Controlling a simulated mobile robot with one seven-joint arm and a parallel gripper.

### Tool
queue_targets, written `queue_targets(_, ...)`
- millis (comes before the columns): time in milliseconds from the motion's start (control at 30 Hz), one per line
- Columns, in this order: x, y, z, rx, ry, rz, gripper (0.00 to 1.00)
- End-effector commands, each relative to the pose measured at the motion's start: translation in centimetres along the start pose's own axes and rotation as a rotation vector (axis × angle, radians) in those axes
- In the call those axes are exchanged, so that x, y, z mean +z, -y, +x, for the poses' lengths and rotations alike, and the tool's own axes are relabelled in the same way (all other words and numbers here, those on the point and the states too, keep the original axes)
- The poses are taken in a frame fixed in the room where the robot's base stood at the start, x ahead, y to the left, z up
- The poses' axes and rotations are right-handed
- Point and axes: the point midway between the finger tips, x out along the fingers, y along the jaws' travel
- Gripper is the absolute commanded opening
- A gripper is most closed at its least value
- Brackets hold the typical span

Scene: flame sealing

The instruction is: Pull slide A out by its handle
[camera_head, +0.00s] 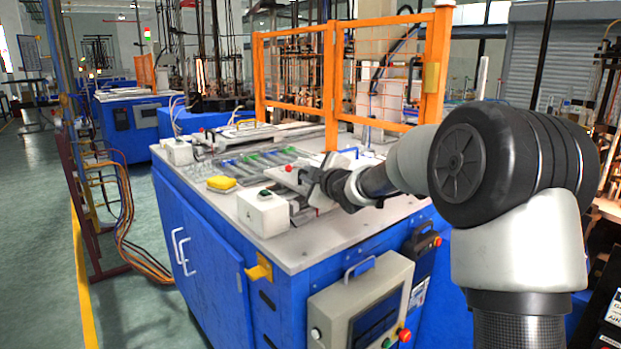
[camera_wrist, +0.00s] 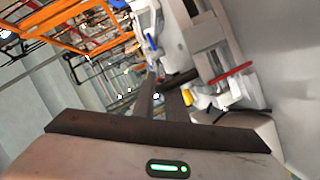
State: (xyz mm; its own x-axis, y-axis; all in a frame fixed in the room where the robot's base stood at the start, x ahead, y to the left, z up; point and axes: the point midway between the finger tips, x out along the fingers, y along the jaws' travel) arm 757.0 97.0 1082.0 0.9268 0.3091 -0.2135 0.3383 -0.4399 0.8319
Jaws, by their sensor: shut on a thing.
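My gripper (camera_head: 312,182) is over the right part of the white-topped blue machine (camera_head: 345,237). In the wrist view its dark fingers (camera_wrist: 165,92) are close together, shut on a small part. That part looks like the handle of slide A, but it is mostly hidden between the fingers. In the head view my wrist covers much of the slide. A pale slide mechanism (camera_head: 290,172) with a red spot shows just left of the fingers. I cannot read any slide label.
A white box with a green button (camera_head: 263,213) and a yellow block (camera_head: 221,183) stand on the tabletop left of my gripper. Clear tubes (camera_head: 255,160) lie behind. An orange mesh guard (camera_head: 335,70) rises at the back. The front right tabletop is clear.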

Motion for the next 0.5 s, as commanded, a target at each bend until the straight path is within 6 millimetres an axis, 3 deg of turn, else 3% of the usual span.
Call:
queue_targets(400,-0.32,0.16,-0.03,-0.002,-0.004,0.000,0.00)
queue_targets(433,-0.33,0.17,-0.02,-0.002,-0.004,0.000,0.16)
queue_targets(500,-0.32,0.17,-0.02,-0.002,-0.004,0.000,0.28)
